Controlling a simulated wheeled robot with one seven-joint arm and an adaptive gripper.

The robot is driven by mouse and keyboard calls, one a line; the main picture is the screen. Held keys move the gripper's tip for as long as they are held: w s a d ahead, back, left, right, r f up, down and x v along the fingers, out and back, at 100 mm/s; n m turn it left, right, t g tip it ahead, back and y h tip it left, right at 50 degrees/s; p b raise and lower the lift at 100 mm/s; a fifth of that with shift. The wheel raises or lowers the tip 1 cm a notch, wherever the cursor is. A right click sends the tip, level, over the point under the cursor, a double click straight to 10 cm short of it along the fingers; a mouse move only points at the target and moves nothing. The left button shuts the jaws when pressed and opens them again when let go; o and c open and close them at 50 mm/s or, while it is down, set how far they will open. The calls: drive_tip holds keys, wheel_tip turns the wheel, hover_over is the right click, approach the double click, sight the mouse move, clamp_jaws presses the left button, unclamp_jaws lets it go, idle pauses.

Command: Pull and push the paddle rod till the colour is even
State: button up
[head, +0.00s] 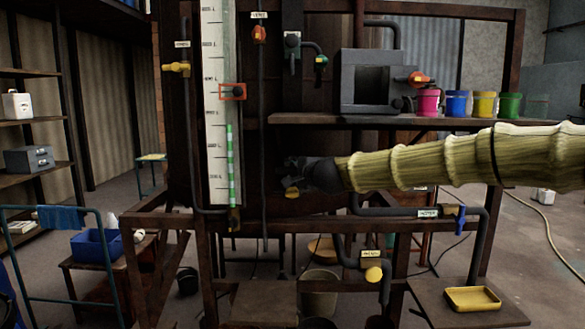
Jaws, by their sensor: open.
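My gripper (291,178) is dark and open at the end of my sleeved arm, which reaches in from the right. It is in front of the dark vat frame, right of the tall white scale (215,150). The scale has a green and white striped column (231,165) and a red-framed slider (232,91). I cannot make out the paddle rod or the liquid's colour. A thin dark upright pipe (264,140) with a red valve (260,34) stands left of my gripper; I cannot tell whether they touch.
A shelf (330,119) above my arm bears a grey box (368,82) and several colour pots, including a pink one (428,102). Below are pipes with a blue valve (461,218) and yellow valve (374,274). A yellow tray (472,299) lies lower right. Floor at right is fairly open.

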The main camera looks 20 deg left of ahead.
drive_tip(key=shift+x, duration=1.05)
